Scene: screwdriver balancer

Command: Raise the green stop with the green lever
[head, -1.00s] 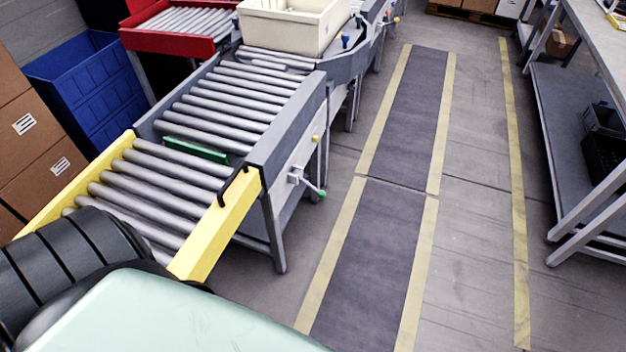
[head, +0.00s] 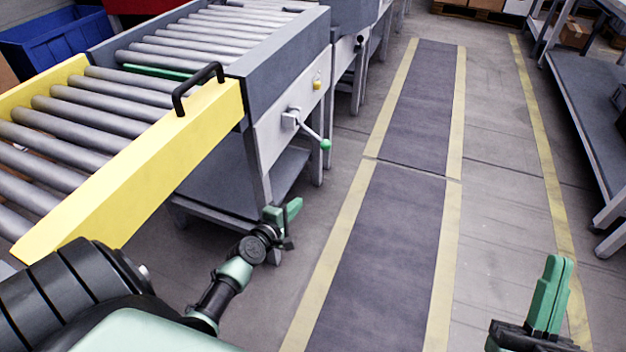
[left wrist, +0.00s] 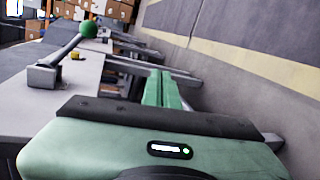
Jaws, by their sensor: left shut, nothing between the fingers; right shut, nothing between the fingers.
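The green lever (head: 314,133) is a thin metal arm with a green ball at its end, on the light side panel of the conveyor. It slants down to the right from its pivot in the head view. In the left wrist view the lever's ball (left wrist: 88,29) shows at the upper left. The green stop (head: 157,72) is a low green bar between the rollers. My left gripper (head: 289,212) is shut and empty, below and in front of the lever, apart from it. It also shows in the left wrist view (left wrist: 162,88). My right gripper (head: 550,290) is shut and empty over the floor at lower right.
A yellow hinged-looking roller section (head: 150,165) with a black handle (head: 197,88) is at the near end of the conveyor. A yellow knob (head: 317,83) sits above the lever. A grey workbench (head: 590,100) stands at the right. The marked aisle between is clear.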

